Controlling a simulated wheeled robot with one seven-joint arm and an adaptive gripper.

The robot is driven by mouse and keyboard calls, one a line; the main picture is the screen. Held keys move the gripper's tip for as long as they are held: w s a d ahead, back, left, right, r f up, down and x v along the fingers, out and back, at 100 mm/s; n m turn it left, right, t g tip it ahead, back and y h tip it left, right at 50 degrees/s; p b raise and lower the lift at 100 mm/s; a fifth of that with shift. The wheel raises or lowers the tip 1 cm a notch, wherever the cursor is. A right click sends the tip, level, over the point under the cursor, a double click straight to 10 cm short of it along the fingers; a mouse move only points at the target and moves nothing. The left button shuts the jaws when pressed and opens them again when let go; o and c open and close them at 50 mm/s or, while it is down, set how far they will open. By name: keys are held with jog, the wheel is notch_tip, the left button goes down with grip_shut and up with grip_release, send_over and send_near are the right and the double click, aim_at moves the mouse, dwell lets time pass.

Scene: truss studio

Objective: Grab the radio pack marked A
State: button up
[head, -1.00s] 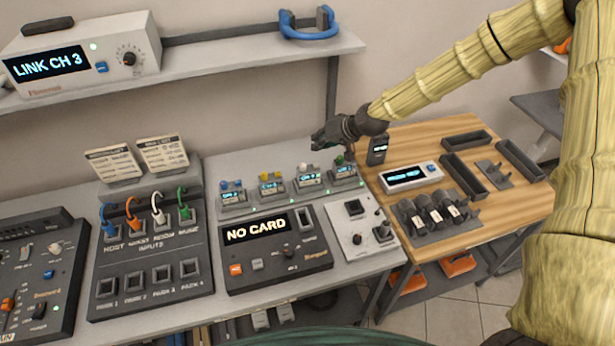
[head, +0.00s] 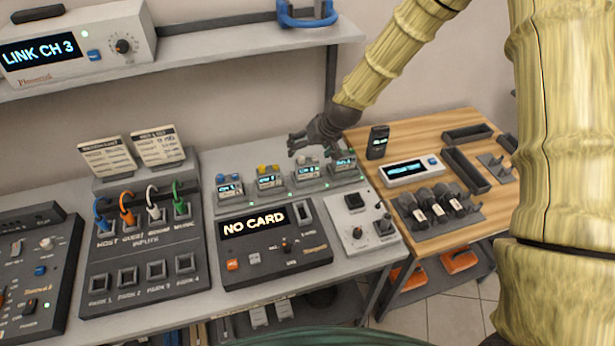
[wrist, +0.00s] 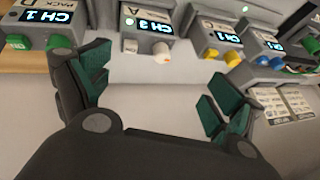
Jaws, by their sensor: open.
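Several small grey radio packs stand in a row on dark docks at the back of the bench. Their knobs are blue (head: 229,187), yellow (head: 269,180), white (head: 308,173) and green (head: 343,164) from left to right. My gripper (head: 296,146) is open and empty above the row, near the white-knobbed pack. In the wrist view its fingers (wrist: 155,98) are apart, with bare bench between them.
The NO CARD console (head: 273,250) lies in front of the packs. A patch panel (head: 143,250) with coloured cables stands left. A shelf (head: 210,60) runs above the bench. A wooden table (head: 440,235) at right holds a dark upright handset (head: 378,142), a display unit and trays.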

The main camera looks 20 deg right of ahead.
aim_at(308, 163)
jog(key=shift+s+a+r+g+h+b, duration=0.1)
jog(key=shift+s+g+h+b, duration=0.1)
jog(key=shift+s+h+b, duration=0.5)
jog(key=shift+s+a+g+h+b, duration=0.1)
jog(key=shift+s+g+h+b, duration=0.15)
jog(key=shift+h+b, duration=0.7)
jog(key=shift+p+x, duration=1.65)
jog(key=shift+x, duration=3.7)
jog(key=shift+r, duration=0.1)
jog(key=shift+c, duration=0.2)
